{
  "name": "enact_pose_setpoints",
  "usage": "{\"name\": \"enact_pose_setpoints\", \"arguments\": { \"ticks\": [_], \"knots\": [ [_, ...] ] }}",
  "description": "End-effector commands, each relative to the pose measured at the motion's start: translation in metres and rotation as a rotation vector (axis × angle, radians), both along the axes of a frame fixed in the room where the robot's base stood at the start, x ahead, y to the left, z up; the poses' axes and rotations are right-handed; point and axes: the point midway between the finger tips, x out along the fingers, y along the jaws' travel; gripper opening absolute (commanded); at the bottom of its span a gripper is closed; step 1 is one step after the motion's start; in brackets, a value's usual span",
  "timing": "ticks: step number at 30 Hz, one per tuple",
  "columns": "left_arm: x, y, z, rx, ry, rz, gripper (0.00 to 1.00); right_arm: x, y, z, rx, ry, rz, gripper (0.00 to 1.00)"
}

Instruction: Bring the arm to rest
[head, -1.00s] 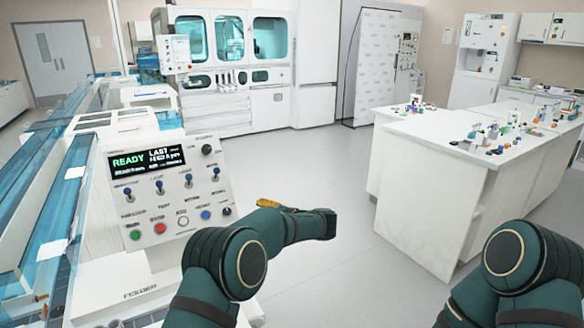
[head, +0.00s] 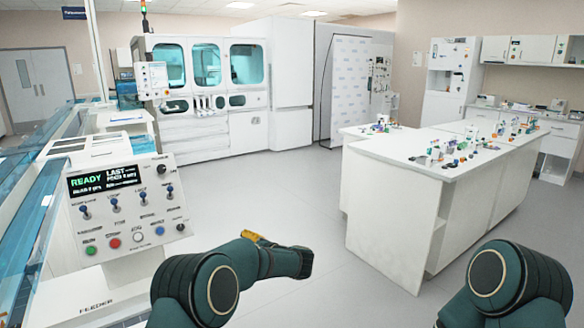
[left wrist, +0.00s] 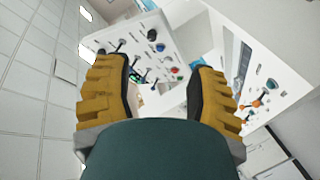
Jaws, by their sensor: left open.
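My left arm (head: 225,275) is bent in front of me at the lower middle of the head view. Only a small yellow part of my left gripper (head: 250,237) shows there, behind the forearm. In the left wrist view my left gripper (left wrist: 160,82) has its two yellow fingers wide apart with nothing held between them. My right arm (head: 510,285) shows at the lower right of the head view; its gripper is out of view.
The feeder's control panel (head: 125,205), with switches and coloured buttons, stands left of my left arm; its screen reads READY. A white island bench (head: 390,220) with several small items is at right. A large white machine (head: 205,125) stands behind. The floor (head: 290,200) between is clear.

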Motion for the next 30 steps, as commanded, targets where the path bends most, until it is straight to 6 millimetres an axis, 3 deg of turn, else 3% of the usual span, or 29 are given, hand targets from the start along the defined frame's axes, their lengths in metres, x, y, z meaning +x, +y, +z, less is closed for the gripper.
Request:
{"name": "enact_pose_setpoints", "arguments": {
  "ticks": [7,11,15,17,21,27,30],
  "knots": [
    [-0.007,0.013,-0.064,0.078,0.163,-0.316,0.57,0.0,0.001,0.0,0.001,-0.001,0.002,0.47],
    [-0.035,0.011,-0.119,0.087,0.319,-0.561,0.57,0.0,0.001,0.0,0.001,0.0,0.001,0.47],
    [-0.1,0.0,-0.183,0.046,0.532,-0.856,0.57,0.0,0.001,0.0,0.001,-0.001,0.002,0.47],
    [-0.134,-0.006,-0.205,0.018,0.62,-0.972,0.57,0.0,0.001,0.0,0.001,-0.001,0.002,0.47],
    [-0.223,-0.019,-0.241,-0.07,0.812,-1.214,0.57,0.0,0.001,0.0,0.001,-0.001,0.002,0.47],
    [-0.338,-0.031,-0.258,-0.196,1.02,-1.477,0.57,0.0,0.001,0.0,0.001,-0.001,0.002,0.47],
    [-0.375,-0.034,-0.258,-0.238,1.08,-1.555,0.57,0.0,0.001,0.0,0.001,-0.001,0.002,0.47]
  ]
}}
